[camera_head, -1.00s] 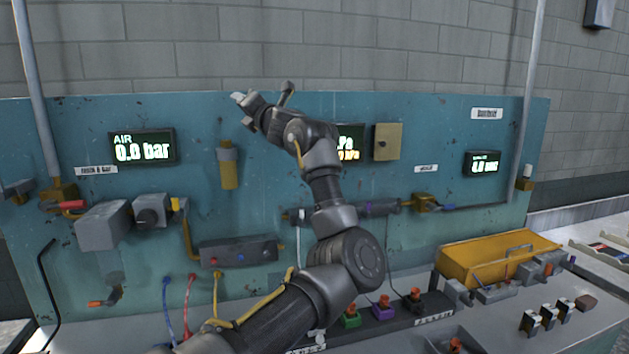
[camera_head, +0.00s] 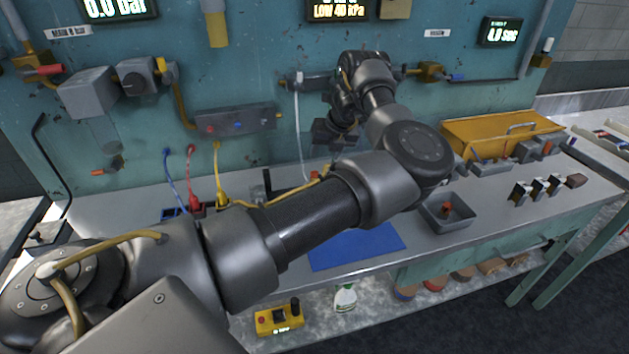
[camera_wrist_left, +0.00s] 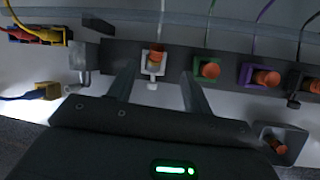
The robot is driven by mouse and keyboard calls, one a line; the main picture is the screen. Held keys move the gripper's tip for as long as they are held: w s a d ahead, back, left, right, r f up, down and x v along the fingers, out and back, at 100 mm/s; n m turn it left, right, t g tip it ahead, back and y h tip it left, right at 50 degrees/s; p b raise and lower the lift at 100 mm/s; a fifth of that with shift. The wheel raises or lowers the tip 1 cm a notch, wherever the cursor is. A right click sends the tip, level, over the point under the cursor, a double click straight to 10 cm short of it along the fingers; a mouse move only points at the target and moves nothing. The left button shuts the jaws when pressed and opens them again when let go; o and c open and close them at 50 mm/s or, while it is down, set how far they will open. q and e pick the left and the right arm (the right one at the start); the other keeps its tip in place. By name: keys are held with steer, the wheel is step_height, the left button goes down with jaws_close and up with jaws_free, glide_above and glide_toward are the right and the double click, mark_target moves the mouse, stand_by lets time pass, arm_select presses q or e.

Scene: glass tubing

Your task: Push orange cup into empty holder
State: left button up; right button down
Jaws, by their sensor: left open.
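My left gripper (camera_head: 332,140) reaches over the back of the bench in the head view. In the left wrist view its two fingers (camera_wrist_left: 158,90) are apart and empty. Between and beyond them, an orange cup (camera_wrist_left: 155,58) sits at a white holder on the dark rail. Further right, other orange cups sit at a green holder (camera_wrist_left: 207,69), a purple holder (camera_wrist_left: 246,75) and a black holder (camera_wrist_left: 296,85). A grey bracket (camera_wrist_left: 80,60) at the rail's left end shows no cup. Another orange piece (camera_wrist_left: 276,145) lies in a grey tray. My arm hides most of the rail in the head view.
The grey tray (camera_head: 438,222) stands right of a blue mat (camera_head: 355,247). A yellow case (camera_head: 500,138) and small blocks are on the right. Blue, red and yellow hoses (camera_head: 191,178) hang at the left. The teal panel (camera_head: 240,75) stands behind.

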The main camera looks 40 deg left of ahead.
arm_select(q)
steer(key=x, duration=0.4)
steer(key=shift+a+f+p, duration=0.15)
steer(key=shift+p, duration=0.2)
steer(key=p+x, duration=0.1)
steer(key=x, duration=0.1)
steer(key=p+x, duration=0.1)
steer(key=x, duration=0.1)
steer(key=shift+s+a+f+p, duration=0.15)
steer(key=shift+a+f+p, duration=0.1)
steer(key=shift+p, duration=0.1)
steer(key=shift+f, duration=0.3)
steer(key=shift+d, duration=0.1)
steer(key=shift+r, duration=0.1)
steer(key=shift+c, duration=0.4)
steer(key=c, duration=1)
jaws_close()
